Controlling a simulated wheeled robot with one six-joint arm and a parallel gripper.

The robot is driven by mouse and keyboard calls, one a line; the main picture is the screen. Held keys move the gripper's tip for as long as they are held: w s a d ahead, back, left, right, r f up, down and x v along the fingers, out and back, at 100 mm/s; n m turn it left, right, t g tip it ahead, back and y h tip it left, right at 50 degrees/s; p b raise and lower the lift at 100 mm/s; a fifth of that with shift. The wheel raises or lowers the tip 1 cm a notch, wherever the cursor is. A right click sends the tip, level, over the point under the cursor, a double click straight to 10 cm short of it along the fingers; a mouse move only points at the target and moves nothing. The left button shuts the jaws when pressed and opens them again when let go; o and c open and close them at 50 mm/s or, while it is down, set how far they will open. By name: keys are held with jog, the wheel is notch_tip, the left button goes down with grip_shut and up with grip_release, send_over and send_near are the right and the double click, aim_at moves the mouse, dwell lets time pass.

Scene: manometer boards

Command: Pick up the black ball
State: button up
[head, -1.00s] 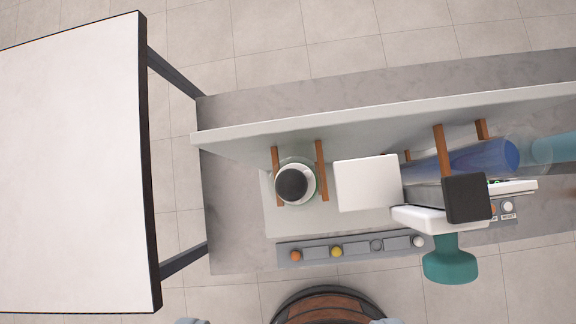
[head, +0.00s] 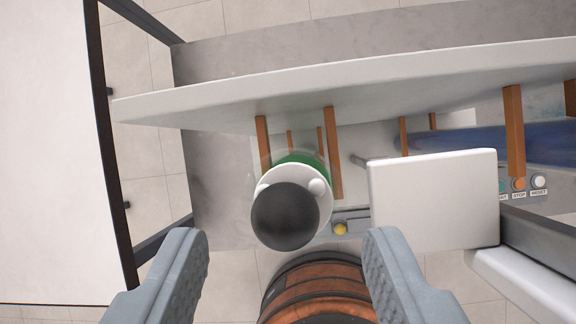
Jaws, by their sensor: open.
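The black ball (head: 285,216) shows near the middle of the head view. It sits at the top of a white, round-rimmed holder (head: 322,206) with a green band (head: 303,161) below it. My gripper (head: 287,248) is open, with one grey finger to the left of the ball and one to the right. The fingers are apart from the ball and nothing is between them in their grip. The ball hides part of the holder.
A white box (head: 433,203) stands close to the right of the ball. A long pale board (head: 370,84) with brown wooden strips runs behind it. A white table (head: 45,160) is at the left. A brown round object (head: 318,290) lies below, between the fingers.

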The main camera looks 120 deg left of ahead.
jog(key=shift+x, duration=1.1)
jog(key=shift+c, duration=0.4)
jog(key=c, duration=1)
grip_shut()
jog(key=shift+r, duration=0.1)
